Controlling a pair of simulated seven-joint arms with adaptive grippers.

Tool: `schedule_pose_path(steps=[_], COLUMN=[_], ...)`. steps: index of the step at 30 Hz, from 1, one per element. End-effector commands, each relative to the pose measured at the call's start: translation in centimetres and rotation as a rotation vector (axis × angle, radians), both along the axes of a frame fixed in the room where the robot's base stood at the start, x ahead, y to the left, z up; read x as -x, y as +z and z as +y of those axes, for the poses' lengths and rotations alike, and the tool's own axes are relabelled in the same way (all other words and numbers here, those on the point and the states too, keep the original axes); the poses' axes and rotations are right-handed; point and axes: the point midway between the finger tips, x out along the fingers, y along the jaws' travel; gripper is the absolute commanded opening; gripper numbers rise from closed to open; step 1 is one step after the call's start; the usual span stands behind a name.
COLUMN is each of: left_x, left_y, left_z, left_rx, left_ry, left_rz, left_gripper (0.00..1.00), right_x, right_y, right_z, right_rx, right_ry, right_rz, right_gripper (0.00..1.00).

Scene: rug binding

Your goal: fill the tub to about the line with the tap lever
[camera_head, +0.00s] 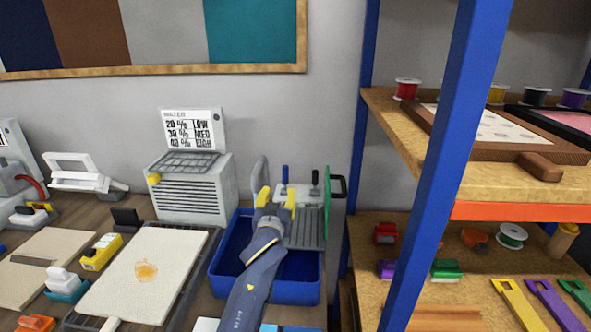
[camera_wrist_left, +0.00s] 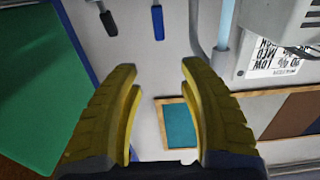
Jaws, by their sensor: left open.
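The blue tub (camera_head: 222,272) stands below the wall fixture, and my left arm crosses over it. Its fill line and inside level are hidden or too small to tell. A grey curved tap spout (camera_head: 260,170) rises behind my gripper. A blue-handled lever (camera_head: 285,174) and a black-handled lever (camera_head: 315,180) stand on the panel. The left wrist view, upside down, shows the blue lever (camera_wrist_left: 157,20), black lever (camera_wrist_left: 107,20) and spout (camera_wrist_left: 196,35). A pale blue column by the spout (camera_wrist_left: 222,28) looks like water. My left gripper (camera_head: 277,199) is open and empty, apart from both levers.
A green panel (camera_head: 327,215) stands just right of the levers. A grey vented box with a LOW/MED/HIGH sign (camera_head: 194,130) stands to the left. A cream mat with an orange stain (camera_head: 137,290) lies left of the tub. A blue shelf post (camera_head: 430,160) rises at the right.

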Motion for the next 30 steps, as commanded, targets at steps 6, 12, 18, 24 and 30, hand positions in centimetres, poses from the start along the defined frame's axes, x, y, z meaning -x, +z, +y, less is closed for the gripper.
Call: schedule_pose_path(steps=[6,12,18,24,30], left_x=[-2.2,-5.5,-8.7,-11.5,-14.0], left_y=[0.0,0.0,0.1,0.1,0.0], left_z=[-0.3,-0.7,-1.0,-1.4,-1.7], left_rx=[0.003,0.003,0.001,0.001,0.004], left_ry=[-0.001,0.0,0.0,0.001,0.0], left_rz=[0.001,0.001,0.001,0.0,0.001], left_gripper=[0.42,0.42,0.42,0.42,0.42], right_x=[-0.1,-0.1,-0.1,-0.1,-0.1], right_y=[0.0,0.0,0.0,0.0,0.0], right_z=[0.0,0.0,0.0,0.0,0.0], right_rx=[0.0,0.0,0.0,0.0,0.0], right_ry=[0.0,0.0,0.0,0.0,0.0], right_rz=[-0.001,-0.001,-0.001,-0.002,-0.002], right_gripper=[0.44,0.44,0.44,0.44,0.44])
